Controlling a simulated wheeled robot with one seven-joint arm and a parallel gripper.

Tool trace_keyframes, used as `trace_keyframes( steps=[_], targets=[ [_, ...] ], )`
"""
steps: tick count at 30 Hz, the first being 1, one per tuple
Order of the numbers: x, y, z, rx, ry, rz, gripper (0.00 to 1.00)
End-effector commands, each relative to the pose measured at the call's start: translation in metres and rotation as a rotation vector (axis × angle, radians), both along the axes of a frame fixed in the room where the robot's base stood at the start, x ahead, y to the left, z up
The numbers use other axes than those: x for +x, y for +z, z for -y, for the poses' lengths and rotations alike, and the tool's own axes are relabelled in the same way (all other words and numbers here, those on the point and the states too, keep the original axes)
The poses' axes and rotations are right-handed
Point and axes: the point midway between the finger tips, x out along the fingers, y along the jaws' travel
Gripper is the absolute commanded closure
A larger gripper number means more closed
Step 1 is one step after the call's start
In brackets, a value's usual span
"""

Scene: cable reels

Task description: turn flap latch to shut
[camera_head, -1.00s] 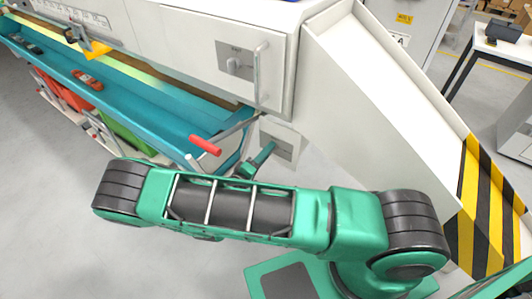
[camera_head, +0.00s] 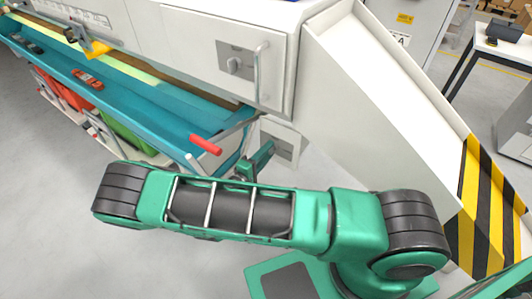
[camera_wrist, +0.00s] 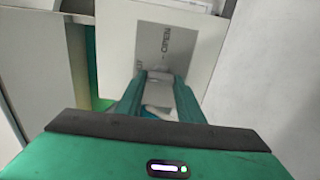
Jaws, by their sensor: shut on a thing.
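The flap latch (camera_wrist: 159,94) shows as a pale grey piece between my fingers in the wrist view. It sits in front of a grey label plate (camera_wrist: 176,44) with small dark lettering, on a white flap panel (camera_wrist: 118,50). My gripper (camera_wrist: 162,80) is shut on the latch, one green finger on each side. The fingers and my wrist hide part of the latch, so its exact angle is unclear. In the head view, my gripper (camera_head: 262,157) reaches the grey plate (camera_head: 284,149) on the low white panel, below the machine's cabinet.
A red-ended lever (camera_head: 206,145) stands close to the left of my gripper. A cabinet door with a handle (camera_head: 262,75) and knob is above. A blue trough (camera_head: 120,100) runs left. A sloped white housing (camera_head: 375,110) with a striped edge is on the right.

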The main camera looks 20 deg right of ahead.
Motion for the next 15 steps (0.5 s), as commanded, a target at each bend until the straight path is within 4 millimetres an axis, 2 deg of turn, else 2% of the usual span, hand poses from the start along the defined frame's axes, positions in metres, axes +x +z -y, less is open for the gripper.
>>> trace_keyframes(
  steps=[3,4,6,15],
  targets=[
    [0.0015,-0.0023,-0.0037,0.007,0.009,-0.003,0.88],
    [0.0015,-0.0024,-0.0037,0.007,0.009,-0.003,0.61],
    [0.0011,-0.0022,-0.0033,0.007,0.008,-0.003,0.47],
    [-0.0003,-0.0010,-0.0019,0.003,0.003,-0.001,0.47]
  ],
)
